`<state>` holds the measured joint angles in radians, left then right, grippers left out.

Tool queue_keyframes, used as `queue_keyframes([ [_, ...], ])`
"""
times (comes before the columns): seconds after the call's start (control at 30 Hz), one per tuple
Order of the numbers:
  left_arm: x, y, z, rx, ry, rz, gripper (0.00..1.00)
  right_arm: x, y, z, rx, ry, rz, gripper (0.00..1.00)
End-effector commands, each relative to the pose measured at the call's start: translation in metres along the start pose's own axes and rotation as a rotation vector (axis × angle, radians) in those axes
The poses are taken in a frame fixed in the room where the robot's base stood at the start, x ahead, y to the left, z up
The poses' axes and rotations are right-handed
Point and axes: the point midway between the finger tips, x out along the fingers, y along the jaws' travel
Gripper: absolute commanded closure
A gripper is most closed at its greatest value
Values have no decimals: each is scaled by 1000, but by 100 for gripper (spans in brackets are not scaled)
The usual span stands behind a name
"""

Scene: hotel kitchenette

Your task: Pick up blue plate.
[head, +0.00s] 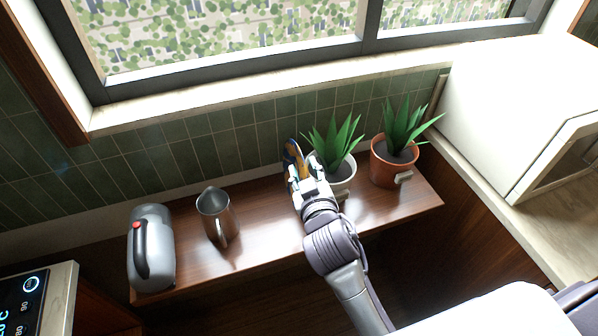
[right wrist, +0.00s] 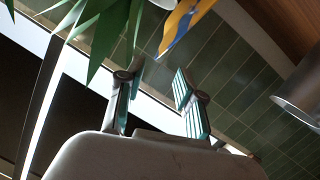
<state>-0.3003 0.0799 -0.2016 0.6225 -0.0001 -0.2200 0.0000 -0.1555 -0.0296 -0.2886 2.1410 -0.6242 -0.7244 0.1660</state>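The blue plate (head: 290,152) shows as a blue piece with orange-yellow pattern near the tiled wall, at the back of the wooden shelf. Much of it is hidden behind my right gripper (head: 304,170). In the right wrist view, part of the plate (right wrist: 184,25) shows at the top edge, beyond the fingertips. My right gripper (right wrist: 158,78) is open there, with a clear gap between its two fingers and nothing held. The plate does not look to be between the fingers. My left gripper is not in view.
A white pot (head: 343,178) with a spiky plant stands close right of my right gripper. A terracotta pot (head: 392,167) is farther right. A metal pitcher (head: 216,215) and a grey kettle-like appliance (head: 152,250) stand left. The shelf (head: 262,215) is bare between pitcher and gripper.

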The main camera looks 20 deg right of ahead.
Motion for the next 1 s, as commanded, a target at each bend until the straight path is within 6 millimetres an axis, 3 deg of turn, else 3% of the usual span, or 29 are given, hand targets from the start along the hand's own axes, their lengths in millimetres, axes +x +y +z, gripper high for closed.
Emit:
queue_keyframes([
  [0.1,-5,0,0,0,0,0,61,19,0,-2,-1,1,-1,63],
  [0.33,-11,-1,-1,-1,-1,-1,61,35,1,-2,-1,-2,-1,63],
  [0.6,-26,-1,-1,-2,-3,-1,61,73,3,-2,-2,-3,-1,63],
  [0.9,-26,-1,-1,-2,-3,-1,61,80,2,0,1,-2,-2,63],
  [1.0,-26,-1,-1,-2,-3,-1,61,80,2,0,1,-2,-2,76],
])
